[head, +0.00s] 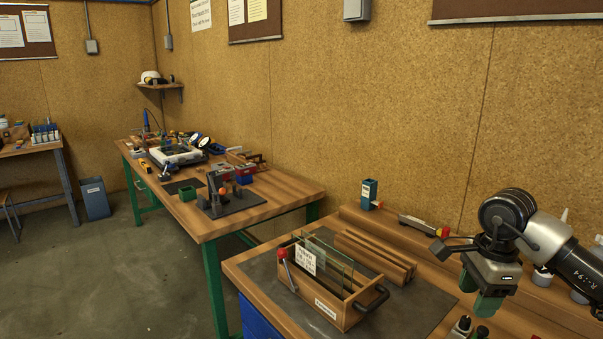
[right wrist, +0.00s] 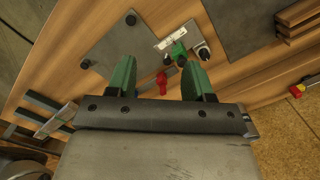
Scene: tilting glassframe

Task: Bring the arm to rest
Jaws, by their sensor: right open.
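My right gripper (head: 482,296) hangs over the right end of the near workbench in the head view, with its green fingers pointing down. In the right wrist view its two green fingers (right wrist: 158,75) are apart, with nothing held between them. Bench items show below and beyond the fingers there, at a depth I cannot judge. The wooden frame box (head: 341,313) with upright glass panes (head: 335,262) stands on a grey mat, left of my right gripper and apart from it. My left gripper is not in view.
The near workbench (head: 440,215) carries a wooden slatted block (head: 375,254) and a small blue-green box (head: 369,193). Small dark items (head: 462,326) stand below my gripper at the front. A second bench (head: 285,192) with tools stands farther left. Open floor (head: 110,270) lies at the left.

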